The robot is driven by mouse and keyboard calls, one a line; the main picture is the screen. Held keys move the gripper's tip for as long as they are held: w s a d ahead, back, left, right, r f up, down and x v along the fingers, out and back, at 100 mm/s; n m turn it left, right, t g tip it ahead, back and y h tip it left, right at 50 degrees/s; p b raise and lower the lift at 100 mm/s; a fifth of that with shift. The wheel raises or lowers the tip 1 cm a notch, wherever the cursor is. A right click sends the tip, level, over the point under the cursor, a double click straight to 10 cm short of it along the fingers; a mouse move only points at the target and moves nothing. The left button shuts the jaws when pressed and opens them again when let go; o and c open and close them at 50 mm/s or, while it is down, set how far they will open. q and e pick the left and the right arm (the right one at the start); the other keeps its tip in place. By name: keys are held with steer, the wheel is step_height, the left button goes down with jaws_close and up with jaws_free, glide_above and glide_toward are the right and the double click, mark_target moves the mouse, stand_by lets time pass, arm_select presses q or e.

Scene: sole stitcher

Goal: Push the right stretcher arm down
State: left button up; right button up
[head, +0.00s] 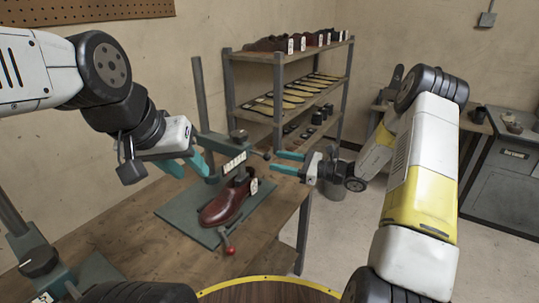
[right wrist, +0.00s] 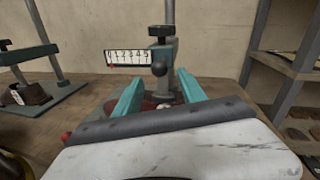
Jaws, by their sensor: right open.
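The stretcher has a teal base plate (head: 176,213), a post with a white number scale (head: 235,162) and a dark red shoe (head: 224,204) on it. A short arm with a dark ball end (head: 267,156) sticks out on its right; I take this as the right stretcher arm. My right gripper (head: 279,163) is open and empty just right of that ball, with a small gap. In the right wrist view the ball (right wrist: 159,69) shows between the teal fingertips, beyond them. My left gripper (head: 190,168) is open and empty, left of the post. The shoe is mostly hidden in the wrist view.
A red-knobbed lever (head: 230,250) sticks out at the stretcher's front. Another teal stand (head: 40,262) is at the near left of the wooden table (head: 120,238). A shelf rack (head: 283,90) with shoes and soles stands behind. The floor right of the table is fairly clear.

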steer(key=v, duration=0.2)
steer(key=shift+s+d, duration=0.15)
steer(key=shift+d, duration=0.2)
steer(key=s+a+r+n+g+h, duration=0.2)
steer(key=s+r+n+g+h, duration=0.1)
steer(key=s+r+n, duration=0.4)
steer(key=s+a+r+n+g+h, duration=0.25)
steer(key=s+r+n+g, duration=0.2)
steer(key=s, duration=0.55)
steer(key=s+d+r+n+t+h, duration=0.6)
steer(key=s+d+n+h, duration=0.3)
steer(key=s, duration=0.4)
steer(key=shift+s+d+r+t, duration=0.2)
steer(key=shift+d+r+t, duration=0.15)
steer(key=shift+d+r, duration=0.4)
steer(key=shift+n, duration=0.25)
steer(key=shift+c, duration=0.5)
